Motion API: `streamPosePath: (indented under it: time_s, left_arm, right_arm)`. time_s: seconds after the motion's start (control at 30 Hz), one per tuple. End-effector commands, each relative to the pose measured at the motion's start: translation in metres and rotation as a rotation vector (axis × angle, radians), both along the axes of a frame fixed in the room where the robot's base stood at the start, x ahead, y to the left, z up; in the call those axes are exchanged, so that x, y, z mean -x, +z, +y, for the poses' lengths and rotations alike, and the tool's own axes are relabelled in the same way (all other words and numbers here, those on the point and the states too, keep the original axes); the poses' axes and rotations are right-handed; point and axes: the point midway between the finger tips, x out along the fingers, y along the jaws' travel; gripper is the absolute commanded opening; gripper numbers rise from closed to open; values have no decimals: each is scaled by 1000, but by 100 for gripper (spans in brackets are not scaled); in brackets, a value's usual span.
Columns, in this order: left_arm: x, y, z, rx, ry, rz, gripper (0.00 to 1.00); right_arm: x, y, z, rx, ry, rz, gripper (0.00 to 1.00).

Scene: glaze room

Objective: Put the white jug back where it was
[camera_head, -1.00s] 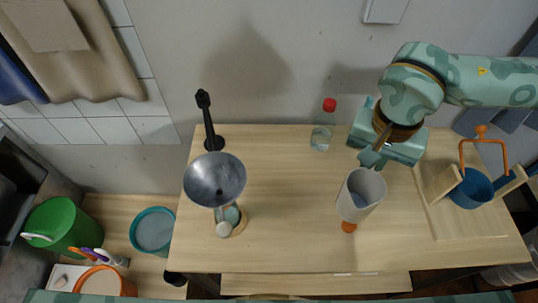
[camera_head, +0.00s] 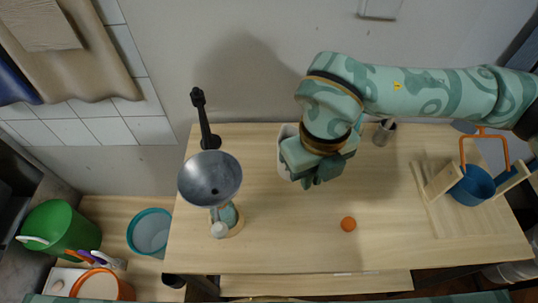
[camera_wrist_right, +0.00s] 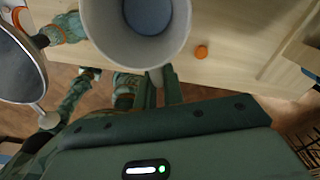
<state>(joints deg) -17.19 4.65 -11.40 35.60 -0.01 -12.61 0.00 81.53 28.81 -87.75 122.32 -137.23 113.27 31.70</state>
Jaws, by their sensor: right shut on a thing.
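The white jug shows in the head view as a pale strip (camera_head: 284,138) at the left of my right gripper (camera_head: 313,182), which hides most of it. In the right wrist view the jug (camera_wrist_right: 172,50) fills the top middle, with its open mouth and a blue-grey inside. My right gripper (camera_wrist_right: 160,82) is shut on the jug at its near side. The jug is over the back middle of the table. I cannot tell whether its base touches the tabletop. My left gripper is not in view.
A metal cup (camera_head: 384,132) is at the back; a blue pot (camera_head: 473,186) sits in a wooden rack. The front middle is clear.

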Motion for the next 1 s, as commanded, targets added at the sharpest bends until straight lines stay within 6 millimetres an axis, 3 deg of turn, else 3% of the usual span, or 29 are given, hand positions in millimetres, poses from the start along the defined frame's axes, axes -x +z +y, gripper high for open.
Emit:
streamPosePath:
  time_s: [0.17, 0.37, 0.6, 0.87, 1.0]
  left_arm:
    - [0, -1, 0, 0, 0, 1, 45]
    - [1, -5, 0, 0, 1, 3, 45]
    - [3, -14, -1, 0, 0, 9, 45]
    - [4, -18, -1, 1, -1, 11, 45]
    - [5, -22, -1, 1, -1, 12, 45]
  right_arm:
    - [-23, -12, 11, 0, -29, 2, 0]
    - [-69, -35, 30, 0, -27, 4, 0]
    - [-109, -79, 46, 0, -24, 4, 0]
    - [-125, -97, 53, -1, -22, 2, 0]
    - [-127, -116, 53, -1, -21, 5, 0]
